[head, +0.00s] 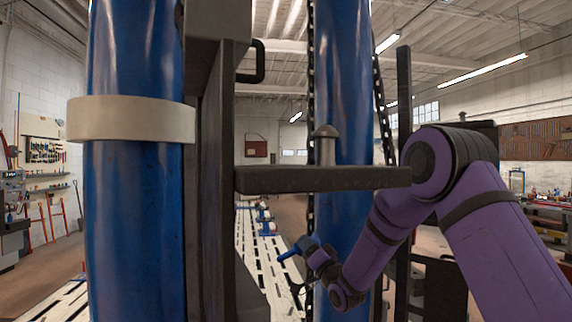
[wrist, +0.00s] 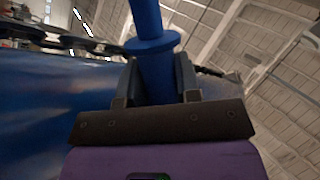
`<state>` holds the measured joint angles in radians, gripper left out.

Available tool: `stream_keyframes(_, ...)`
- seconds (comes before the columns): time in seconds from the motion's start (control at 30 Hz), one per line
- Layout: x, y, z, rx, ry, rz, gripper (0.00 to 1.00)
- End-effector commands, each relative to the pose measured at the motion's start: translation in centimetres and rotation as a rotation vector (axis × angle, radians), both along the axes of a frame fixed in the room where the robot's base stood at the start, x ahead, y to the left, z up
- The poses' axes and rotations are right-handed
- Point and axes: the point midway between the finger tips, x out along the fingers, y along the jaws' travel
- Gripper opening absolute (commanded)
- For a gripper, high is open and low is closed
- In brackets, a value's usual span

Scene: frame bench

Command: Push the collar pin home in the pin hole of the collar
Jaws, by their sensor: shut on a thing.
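The blue collar pin (wrist: 152,68) has a round flange and stands between the two fingers of my gripper (wrist: 153,85) in the wrist view. My gripper is shut on it. In the head view the blue pin (head: 289,253) points left from my gripper (head: 309,247), low in front of the right blue column. A pale ring, perhaps the collar (head: 130,120), goes around the left blue column, well apart from the pin. I see no pin hole in either view.
A dark horizontal bar (head: 300,180) with a grey knob (head: 325,145) crosses above my gripper. Dark uprights and chains stand near the left column (head: 135,230) and right column (head: 342,90). A white slotted bench (head: 262,285) lies below. A blue curved surface (wrist: 45,110) fills the wrist view's left.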

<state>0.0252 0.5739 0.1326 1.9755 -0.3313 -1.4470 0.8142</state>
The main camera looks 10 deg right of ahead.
Motion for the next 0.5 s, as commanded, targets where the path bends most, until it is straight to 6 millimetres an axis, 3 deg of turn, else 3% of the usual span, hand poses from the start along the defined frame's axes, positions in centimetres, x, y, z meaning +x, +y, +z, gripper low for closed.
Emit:
stream_keyframes(0.03,0.0,0.6,2.8,0.048,-0.027,0.04,0.0)
stream_keyframes(0.1,-0.2,1.5,6.3,0.12,-0.049,0.103,0.0)
stream_keyframes(0.27,-1.2,3.5,14.2,0.272,-0.077,0.242,0.0)
stream_keyframes(0.5,-4.3,6.0,25.0,0.454,-0.071,0.431,0.0)
